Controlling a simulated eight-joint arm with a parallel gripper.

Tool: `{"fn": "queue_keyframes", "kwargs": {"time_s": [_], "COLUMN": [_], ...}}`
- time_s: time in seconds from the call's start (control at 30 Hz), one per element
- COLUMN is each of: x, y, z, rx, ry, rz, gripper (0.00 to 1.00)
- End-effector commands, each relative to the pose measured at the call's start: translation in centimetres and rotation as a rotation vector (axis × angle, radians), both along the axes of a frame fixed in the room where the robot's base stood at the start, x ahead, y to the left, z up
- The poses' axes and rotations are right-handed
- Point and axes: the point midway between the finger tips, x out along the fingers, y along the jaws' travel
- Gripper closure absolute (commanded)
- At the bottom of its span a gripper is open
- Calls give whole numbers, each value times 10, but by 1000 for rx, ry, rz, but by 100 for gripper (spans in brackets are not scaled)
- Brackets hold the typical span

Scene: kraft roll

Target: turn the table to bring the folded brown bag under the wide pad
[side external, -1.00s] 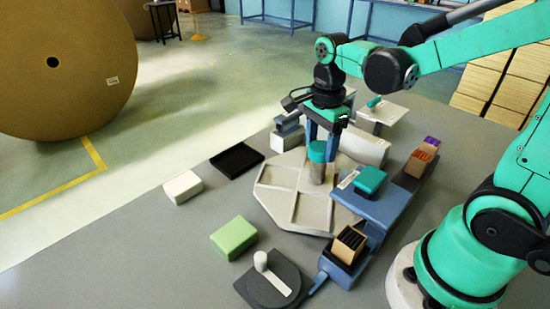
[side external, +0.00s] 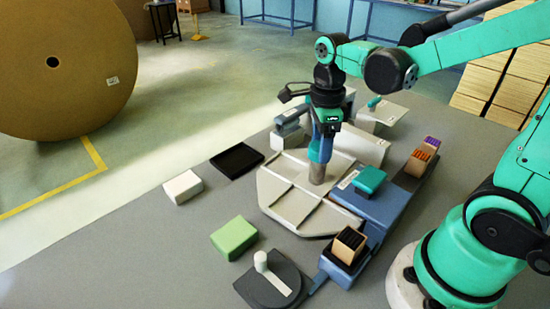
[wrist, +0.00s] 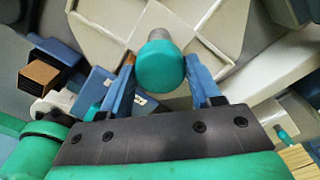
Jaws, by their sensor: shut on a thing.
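The table (side external: 285,190) is a pale grey many-sided plate with raised ribs dividing its top. A post with a teal knob (wrist: 160,67) stands at its centre. My gripper (side external: 320,150) is above the table, shut on the knob, with one blue finger on each side in the wrist view. The visible compartments look bare, and I cannot make out a folded brown bag on them. A teal block (side external: 369,180) sits on the blue base to the right of the table; I cannot tell whether it is the wide pad. The table's far side is partly hidden by my gripper.
A grey block (side external: 362,145) stands behind the table. A brown slotted box (side external: 348,245) and a dark disc with a white lever (side external: 272,280) are in front. A green block (side external: 233,238), white block (side external: 183,186) and black tray (side external: 237,160) lie to the left.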

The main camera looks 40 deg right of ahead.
Motion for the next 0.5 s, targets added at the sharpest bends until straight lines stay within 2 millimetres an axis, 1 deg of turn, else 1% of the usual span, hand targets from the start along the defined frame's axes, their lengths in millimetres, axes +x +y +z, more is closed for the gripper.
{"fn": "queue_keyframes", "kwargs": {"time_s": [0.2,0.5], "x": [0,0], "y": [1,1], "z": [0,0], "rx": [3,4], "ry": [-1,-2], "rz": [-45,-67], "gripper": [100,100]}}
